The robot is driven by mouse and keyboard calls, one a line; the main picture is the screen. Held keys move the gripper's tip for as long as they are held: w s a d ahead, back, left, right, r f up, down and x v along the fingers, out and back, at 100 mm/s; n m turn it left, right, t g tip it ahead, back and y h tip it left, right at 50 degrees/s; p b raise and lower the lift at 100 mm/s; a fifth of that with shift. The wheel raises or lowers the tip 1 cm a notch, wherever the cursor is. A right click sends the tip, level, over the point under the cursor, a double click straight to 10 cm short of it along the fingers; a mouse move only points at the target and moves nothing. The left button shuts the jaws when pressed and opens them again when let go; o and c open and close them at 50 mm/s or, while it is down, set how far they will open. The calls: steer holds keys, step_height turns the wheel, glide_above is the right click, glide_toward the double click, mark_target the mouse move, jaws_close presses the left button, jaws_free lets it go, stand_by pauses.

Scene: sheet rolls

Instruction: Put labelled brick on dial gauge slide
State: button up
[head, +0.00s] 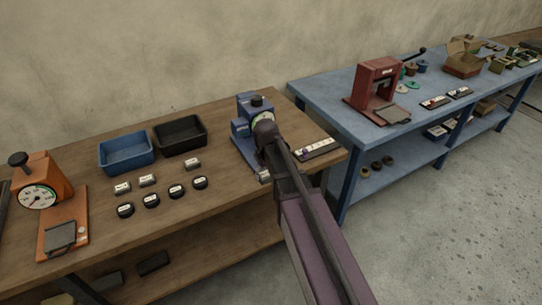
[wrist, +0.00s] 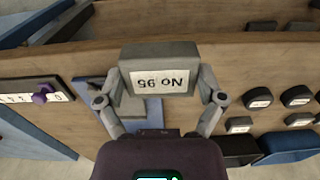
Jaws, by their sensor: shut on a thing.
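My gripper (wrist: 160,88) is shut on a grey brick (wrist: 135,57) with a white label that reads "No 95" upside down in the wrist view. A blue gauge stand (head: 241,130) with a round dial (head: 263,118) stands at the right of the wooden bench; my arm partly hides it. In the wrist view, part of its blue base (wrist: 154,108) shows behind and below the brick. I cannot tell the brick's height above it. An orange device (head: 59,181) with a dial (head: 37,197) and a grey plate (head: 60,236) stands at the left.
Several small labelled blocks (head: 148,180) and round labelled pieces (head: 151,200) lie mid-bench. A blue tray (head: 126,165) and black tray (head: 181,148) stand behind them. A strip with a purple knob (wrist: 42,94) lies beside the stand. A blue table (head: 330,105) holds a red press (head: 376,80).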

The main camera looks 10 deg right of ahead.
steer(key=shift+w+d, duration=0.1)
steer(key=shift+w, duration=0.05)
steer(key=w+d, duration=0.1)
steer(key=w, duration=0.3)
steer(key=w+d+b, duration=0.1)
steer(key=w, duration=0.4)
steer(key=w+d+f, duration=0.1)
steer(key=w+d, duration=0.1)
steer(key=w, duration=0.3)
steer(key=shift+f, duration=0.1)
steer(key=shift+w, duration=0.5)
steer(key=shift+w+d+f+b, duration=0.15)
steer(key=shift+w+f+b, duration=0.15)
steer(key=shift+b, duration=0.15)
steer(key=shift+s+f+b, duration=0.15)
steer(key=shift+f+b, duration=1.4)
steer(key=shift+b, duration=0.05)
steer(key=shift+f, duration=0.15)
steer(key=o, duration=0.9)
